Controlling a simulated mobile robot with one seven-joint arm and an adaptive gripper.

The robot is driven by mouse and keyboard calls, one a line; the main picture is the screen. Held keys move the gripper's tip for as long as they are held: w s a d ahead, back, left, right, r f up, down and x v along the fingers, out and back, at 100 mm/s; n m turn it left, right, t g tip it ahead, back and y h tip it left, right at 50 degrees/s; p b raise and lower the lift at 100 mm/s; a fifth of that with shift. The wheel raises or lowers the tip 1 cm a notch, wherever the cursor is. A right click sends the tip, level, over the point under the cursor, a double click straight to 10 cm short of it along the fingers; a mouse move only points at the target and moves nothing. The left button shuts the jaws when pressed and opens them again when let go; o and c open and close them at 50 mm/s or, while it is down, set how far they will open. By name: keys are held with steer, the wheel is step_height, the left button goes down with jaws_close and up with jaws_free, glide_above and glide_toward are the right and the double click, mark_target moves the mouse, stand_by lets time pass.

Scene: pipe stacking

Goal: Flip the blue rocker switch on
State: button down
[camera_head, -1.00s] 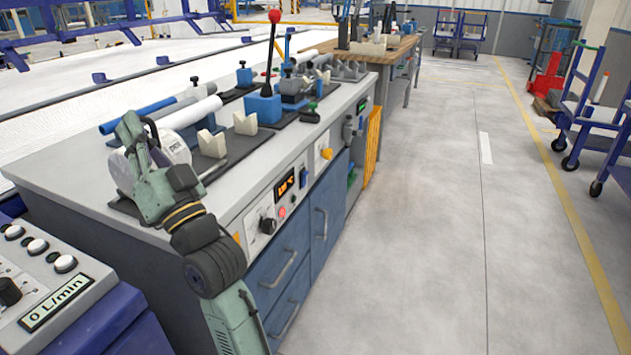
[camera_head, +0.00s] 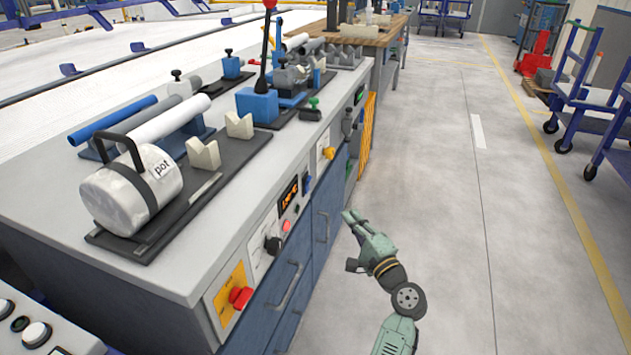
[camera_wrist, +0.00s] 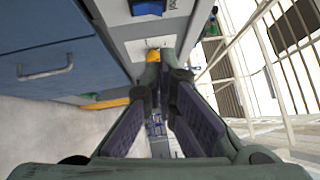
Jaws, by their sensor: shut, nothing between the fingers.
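The blue rocker switch (camera_head: 307,184) is on the bench's front panel, right of the orange digital display (camera_head: 289,193). In the wrist view a blue switch (camera_wrist: 147,7) shows at the top edge, partly cut off. Its on or off position is too small to tell. My gripper (camera_head: 349,215) is in front of the bench, over the aisle, to the right of and lower than the switch in the head view. It is shut and empty, apart from the switch. In the wrist view its fingertips (camera_wrist: 165,62) overlap the view near a yellow knob (camera_wrist: 153,57).
The panel also has a yellow knob (camera_head: 328,153), a black knob (camera_head: 272,244), a red button (camera_head: 286,226) and a red emergency stop (camera_head: 240,297). Drawer handles (camera_head: 288,286) stick out below. Pipes and a pot (camera_head: 130,195) lie on the bench. The aisle floor (camera_head: 465,230) is clear.

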mark_target(308, 185)
steer(key=shift+d+f, duration=0.15)
steer(key=shift+d, duration=0.1)
steer(key=s+a+p+x, duration=0.1)
steer(key=a+p+x, duration=0.1)
steer(key=x, duration=1)
steer(key=shift+w+a+r+p, duration=0.2)
steer(key=shift+a+r+p, duration=0.1)
steer(key=shift+a+p, duration=0.15)
